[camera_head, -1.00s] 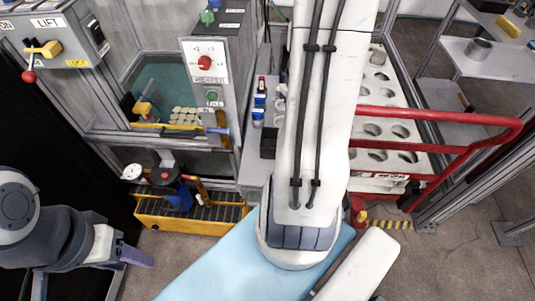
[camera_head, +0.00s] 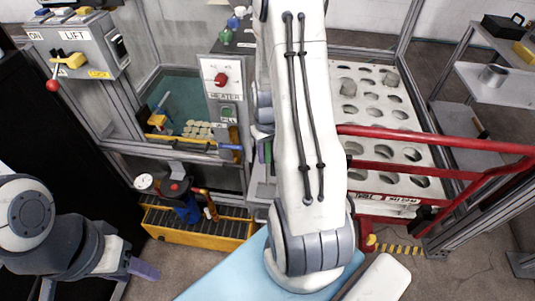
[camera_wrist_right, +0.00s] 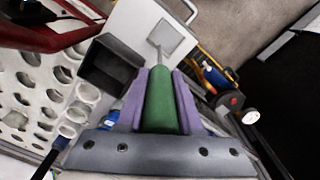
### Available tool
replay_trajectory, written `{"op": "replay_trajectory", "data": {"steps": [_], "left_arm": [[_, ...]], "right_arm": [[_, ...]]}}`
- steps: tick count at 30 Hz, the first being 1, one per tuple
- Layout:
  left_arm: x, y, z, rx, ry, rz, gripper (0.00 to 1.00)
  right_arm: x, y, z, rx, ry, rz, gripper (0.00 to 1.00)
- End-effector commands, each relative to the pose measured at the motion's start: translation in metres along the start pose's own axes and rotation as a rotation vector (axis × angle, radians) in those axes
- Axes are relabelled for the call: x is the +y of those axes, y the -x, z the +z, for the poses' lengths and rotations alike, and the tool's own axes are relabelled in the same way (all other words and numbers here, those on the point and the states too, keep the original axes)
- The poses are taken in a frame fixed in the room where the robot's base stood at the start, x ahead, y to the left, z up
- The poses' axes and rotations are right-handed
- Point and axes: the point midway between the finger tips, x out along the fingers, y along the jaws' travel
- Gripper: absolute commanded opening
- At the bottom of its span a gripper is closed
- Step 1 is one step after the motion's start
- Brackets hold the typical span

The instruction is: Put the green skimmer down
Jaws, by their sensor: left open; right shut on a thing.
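The green skimmer's handle (camera_wrist_right: 160,100) is clamped between the purple fingers of my right gripper (camera_wrist_right: 160,88) in the right wrist view. My left gripper (camera_head: 143,270) is at the lower left, open and apart from the skimmer.
A black bin (camera_wrist_right: 112,64) stands left of the skimmer in the wrist view. The heater box (camera_head: 222,90) and water tank (camera_head: 185,95) stand left of my right arm. A white rack with holes (camera_head: 385,112) and a red rail (camera_head: 435,140) are at right.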

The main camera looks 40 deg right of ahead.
Motion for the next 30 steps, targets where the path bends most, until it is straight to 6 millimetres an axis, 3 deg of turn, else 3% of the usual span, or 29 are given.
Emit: {"op": "replay_trajectory", "data": {"steps": [11,12,14,23,30], "left_arm": [[0.000,-0.003,0.000,0.000,0.000,0.000,0.50],[0.000,-0.002,0.000,0.000,0.000,0.000,0.50],[0.000,-0.002,0.000,0.000,0.000,0.000,0.50],[0.000,-0.001,0.000,0.000,0.000,0.000,0.50],[0.000,0.001,0.000,0.000,0.000,0.000,0.50]], "right_arm": [[0.000,-0.005,0.000,0.001,0.000,0.000,0.00],[0.000,-0.004,0.000,0.001,0.000,0.000,0.42],[0.000,-0.004,0.000,0.001,0.000,0.000,0.65],[0.000,-0.003,0.000,0.001,0.000,0.000,0.65],[0.001,0.022,-0.001,0.006,0.000,0.002,0.65]]}}
